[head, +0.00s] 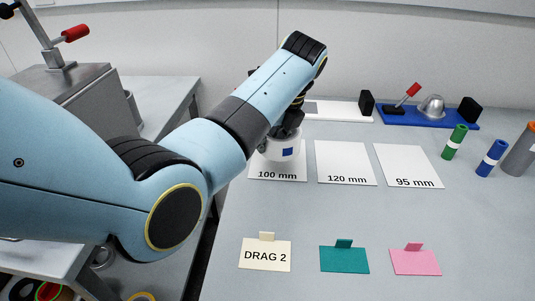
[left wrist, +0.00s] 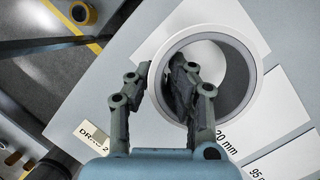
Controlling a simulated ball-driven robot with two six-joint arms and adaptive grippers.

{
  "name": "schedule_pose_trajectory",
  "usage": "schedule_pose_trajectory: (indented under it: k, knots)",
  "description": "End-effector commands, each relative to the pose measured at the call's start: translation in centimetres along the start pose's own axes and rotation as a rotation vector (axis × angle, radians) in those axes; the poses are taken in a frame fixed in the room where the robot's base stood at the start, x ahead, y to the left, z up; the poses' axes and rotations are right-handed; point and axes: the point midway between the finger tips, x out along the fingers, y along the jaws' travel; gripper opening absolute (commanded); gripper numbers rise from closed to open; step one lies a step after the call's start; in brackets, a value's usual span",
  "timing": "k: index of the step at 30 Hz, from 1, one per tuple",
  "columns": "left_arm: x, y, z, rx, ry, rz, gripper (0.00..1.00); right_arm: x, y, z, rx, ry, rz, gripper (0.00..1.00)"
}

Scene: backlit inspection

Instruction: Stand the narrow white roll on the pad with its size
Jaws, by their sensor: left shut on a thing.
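The white roll (head: 288,152) with a blue square mark is over the pad marked 100 mm (head: 262,174) in the head view. In the left wrist view the roll (left wrist: 258,90) shows from above as a ring with a wide grey bore. My left gripper (left wrist: 160,78) is shut on its wall, one finger outside and one in the bore. My arm hides part of the roll and pad in the head view. I cannot tell whether the roll touches the pad. The pads marked 120 mm (head: 345,160) and 95 mm (head: 407,162) lie bare to the right.
A blue fixture board (head: 400,118) stands behind the pads. Green (head: 454,142), blue (head: 491,158) and grey (head: 518,155) cylinders stand at the right. A DRAG 2 card (head: 265,256), a teal card (head: 344,260) and a pink card (head: 414,263) lie in front. The table between is clear.

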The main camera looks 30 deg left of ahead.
Motion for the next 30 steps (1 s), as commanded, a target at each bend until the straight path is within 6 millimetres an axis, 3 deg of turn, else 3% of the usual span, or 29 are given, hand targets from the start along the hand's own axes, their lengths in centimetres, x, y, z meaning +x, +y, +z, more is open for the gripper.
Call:
schedule_pose_trajectory:
  k: [10, 19, 20, 25, 30]
  knots:
    - [3.9, -0.3, -1.1, 0.000, 0.000, 0.001, 0.00, 0.8, 0.0, 0.1, 0.000, -0.001, 0.000, 1.00]
    - [4.0, -0.3, -1.1, -0.001, 0.000, -0.001, 0.00, 0.7, 0.1, 0.1, -0.001, 0.000, 0.002, 1.00]
    - [4.0, -0.3, -1.2, -0.001, 0.000, 0.000, 0.19, 0.6, 0.2, 0.1, -0.001, 0.000, 0.003, 1.00]
    - [4.0, -0.3, -1.2, -0.001, 0.000, 0.000, 0.41, 0.7, 0.3, 0.1, -0.002, 0.000, 0.004, 1.00]
    - [4.0, -0.3, -1.2, -0.001, 0.000, 0.000, 0.41, 0.7, 0.4, 0.1, -0.002, 0.000, 0.005, 1.00]
